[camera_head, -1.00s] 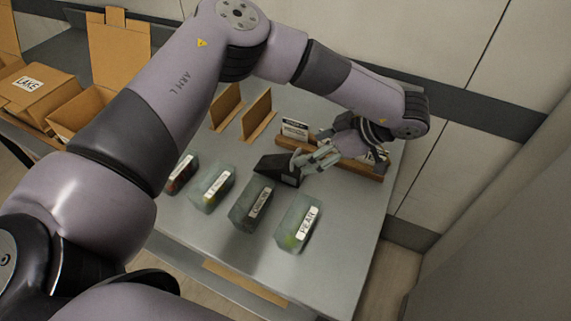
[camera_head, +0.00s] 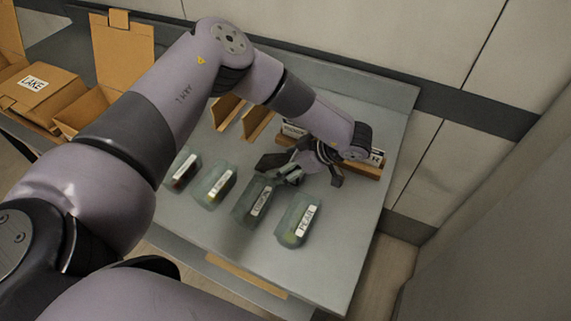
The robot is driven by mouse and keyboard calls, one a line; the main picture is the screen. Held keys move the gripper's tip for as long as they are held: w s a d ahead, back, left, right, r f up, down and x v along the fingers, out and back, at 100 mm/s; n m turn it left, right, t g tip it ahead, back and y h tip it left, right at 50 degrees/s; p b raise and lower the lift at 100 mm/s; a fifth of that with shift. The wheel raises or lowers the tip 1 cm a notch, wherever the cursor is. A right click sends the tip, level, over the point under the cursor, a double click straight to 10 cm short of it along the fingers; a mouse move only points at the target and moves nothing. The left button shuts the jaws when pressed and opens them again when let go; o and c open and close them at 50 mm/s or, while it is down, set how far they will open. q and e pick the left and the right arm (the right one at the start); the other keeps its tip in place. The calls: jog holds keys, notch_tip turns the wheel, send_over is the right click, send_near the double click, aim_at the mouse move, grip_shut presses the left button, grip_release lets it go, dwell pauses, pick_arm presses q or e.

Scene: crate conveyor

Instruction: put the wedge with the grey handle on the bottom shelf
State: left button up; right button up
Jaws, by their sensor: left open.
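A dark wedge (camera_head: 266,163) sits on the grey table, behind the row of labelled boxes. It is partly hidden by my left gripper, and I cannot make out a grey handle on it. My left gripper (camera_head: 308,179) is open and low over the table, close beside the wedge on its right. I cannot tell whether they touch. My right gripper is not in view. I cannot identify a bottom shelf in this view.
Several greenish labelled boxes, one reading PEAR (camera_head: 298,222), stand along the table's (camera_head: 345,235) front. A wooden rack (camera_head: 372,171) with labels and two upright brown boards (camera_head: 258,122) are behind. Open cardboard boxes (camera_head: 88,108) are at left. The table's right side is clear.

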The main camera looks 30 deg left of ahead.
pick_arm(q)
jog(key=shift+c, duration=0.2)
jog(key=c, duration=1.6)
jog(key=shift+o, duration=0.2)
jog(key=shift+w+r, duration=0.1)
